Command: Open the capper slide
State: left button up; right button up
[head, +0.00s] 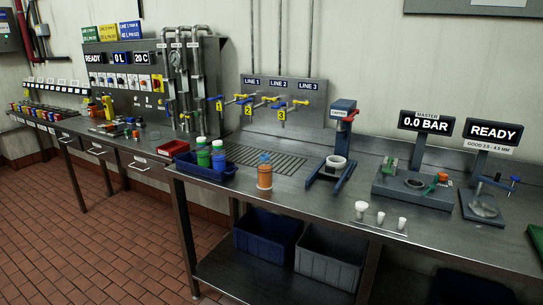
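The blue capper (343,137) stands on the steel bench, right of centre in the head view. Neither of my grippers shows in this view.
White cups (381,218) stand near the front edge. Right are the master gauge station (415,187) and READY station (482,203). Bare bench (300,205) lies before the capper.

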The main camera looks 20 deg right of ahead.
aim_at(335, 166)
jog(key=i+j+u, duration=0.15)
jog(key=i, duration=0.35)
jog(key=i+u, duration=0.15)
jog(key=i, duration=0.35)
jog(key=i+j+z, duration=0.2)
jog(key=i+z, duration=0.25)
jog(key=i+j+z, duration=0.2)
jog(key=z, duration=0.25)
jog(key=i+j+z, duration=0.2)
jog(key=j+z, duration=0.25)
